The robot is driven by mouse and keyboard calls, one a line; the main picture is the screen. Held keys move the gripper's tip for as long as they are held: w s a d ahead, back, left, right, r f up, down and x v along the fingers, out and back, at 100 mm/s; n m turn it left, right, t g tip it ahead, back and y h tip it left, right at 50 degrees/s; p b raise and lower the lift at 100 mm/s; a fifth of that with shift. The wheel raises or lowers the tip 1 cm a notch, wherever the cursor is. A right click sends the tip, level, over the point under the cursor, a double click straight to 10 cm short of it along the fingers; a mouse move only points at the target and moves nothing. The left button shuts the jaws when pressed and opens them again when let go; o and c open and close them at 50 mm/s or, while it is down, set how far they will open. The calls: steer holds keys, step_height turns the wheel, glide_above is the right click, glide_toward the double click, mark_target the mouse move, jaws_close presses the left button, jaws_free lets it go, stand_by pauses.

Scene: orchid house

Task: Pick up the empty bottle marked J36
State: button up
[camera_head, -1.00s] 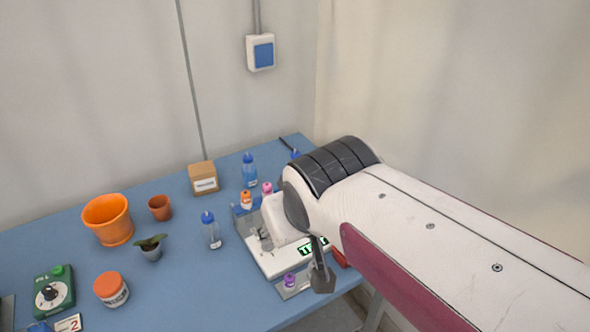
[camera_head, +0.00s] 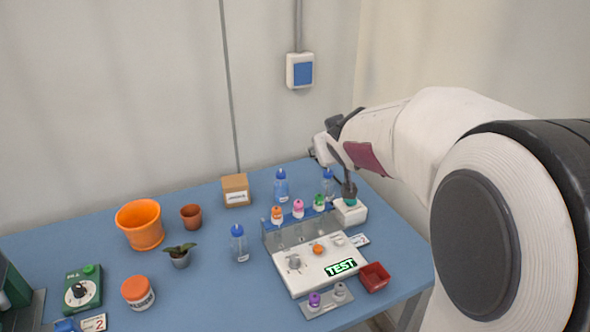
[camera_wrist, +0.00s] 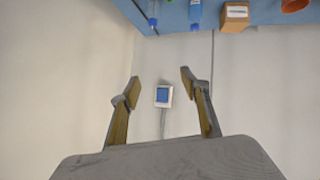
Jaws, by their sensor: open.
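Three blue-capped bottles stand upright on the blue table in the head view: one at front centre (camera_head: 239,244), one behind it (camera_head: 281,187), and one at the back right (camera_head: 328,184). The middle-back one looks bluer; the other two look paler and clearer. No J36 marking is legible. In the wrist view, the back-right bottle (camera_wrist: 153,14) and the middle-back bottle (camera_wrist: 195,14) show upside down at the top edge. My gripper (camera_wrist: 160,84) is open and empty, facing the wall. In the head view, its end is partly hidden near the back-right bottle.
A test device (camera_head: 315,262) with a rack of capped vials (camera_head: 298,209) stands in front of the back bottles. A red tray (camera_head: 374,278), cardboard box (camera_head: 236,190), orange pot (camera_head: 140,225), small plant (camera_head: 180,256) and orange-lidded jar (camera_head: 138,293) are around. A wall switch (camera_head: 300,70) is behind.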

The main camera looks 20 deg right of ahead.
steer(key=w+d+f+t, duration=0.1)
steer(key=w+d+f, duration=0.2)
steer(key=w+d, duration=0.25)
steer(key=n+t+y, duration=0.2)
steer(key=y, duration=0.1)
glide_above(331, 177)
steer(key=s, duration=0.5)
step_height(331, 177, down, 10)
steer(key=f, duration=0.1)
step_height(331, 177, down, 9)
steer(key=d+n+y, duration=0.1)
steer(key=y, duration=0.2)
steer(key=shift+s+y, duration=0.3)
steer(key=shift+y, duration=0.1)
steer(key=shift+w, duration=0.1)
steer(key=shift+x, duration=1.2)
steer(key=shift+x, duration=2.6)
steer(key=shift+w+r, duration=0.1)
steer(key=shift+r, duration=0.05)
